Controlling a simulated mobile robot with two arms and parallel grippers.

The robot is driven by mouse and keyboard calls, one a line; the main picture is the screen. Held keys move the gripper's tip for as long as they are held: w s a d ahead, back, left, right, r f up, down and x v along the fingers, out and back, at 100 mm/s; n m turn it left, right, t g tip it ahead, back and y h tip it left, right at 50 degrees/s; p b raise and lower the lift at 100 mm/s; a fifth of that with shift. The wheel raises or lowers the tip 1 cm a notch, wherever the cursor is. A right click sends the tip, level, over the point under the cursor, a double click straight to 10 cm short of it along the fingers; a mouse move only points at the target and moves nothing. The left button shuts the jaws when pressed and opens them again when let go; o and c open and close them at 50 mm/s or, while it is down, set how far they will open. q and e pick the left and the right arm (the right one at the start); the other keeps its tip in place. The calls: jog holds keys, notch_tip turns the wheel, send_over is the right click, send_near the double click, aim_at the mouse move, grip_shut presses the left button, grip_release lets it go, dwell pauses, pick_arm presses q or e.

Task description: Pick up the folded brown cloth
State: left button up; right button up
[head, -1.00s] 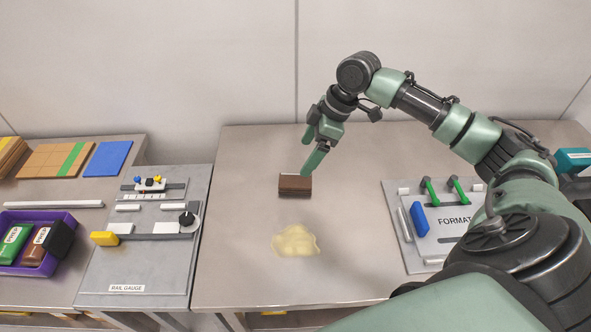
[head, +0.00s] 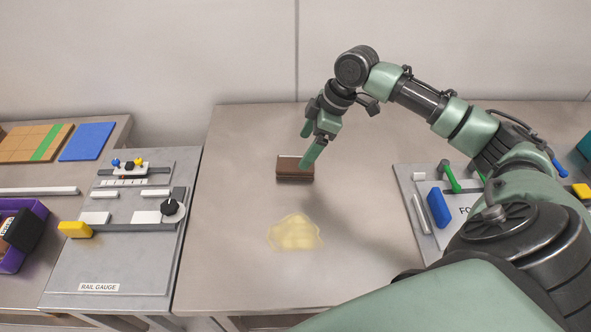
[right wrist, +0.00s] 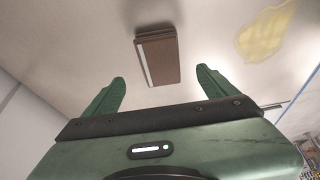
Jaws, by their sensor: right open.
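The folded brown cloth (head: 294,169) lies on the metal table, a small brown block shape with a pale stripe along one edge. In the right wrist view the cloth (right wrist: 158,58) lies ahead of the fingertips, between their lines. My right gripper (head: 308,142) is open and empty, just above and behind the cloth in the head view, one finger overlapping its top right edge. In the right wrist view the two green fingers of the gripper (right wrist: 161,82) stand apart with nothing between them. My left gripper is not in view.
A yellowish spill (head: 295,232) lies on the table in front of the cloth. A rail gauge board (head: 75,262) is at left, with a blue sheet (head: 86,142) behind it and a purple bin (head: 38,212) beside it. A grey fixture board (head: 408,180) is at right.

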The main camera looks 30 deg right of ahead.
aim_at(297, 163)
jog(key=shift+x, duration=1.25)
jog(key=p+x, duration=0.1)
jog(key=x, duration=0.3)
jog(key=shift+d+f, duration=0.1)
jog(key=shift+f, duration=0.1)
jog(key=shift+s+f+p, duration=0.1)
jog(key=shift+f+p, duration=0.1)
jog(key=shift+p, duration=0.1)
jog(key=c, duration=1.4)
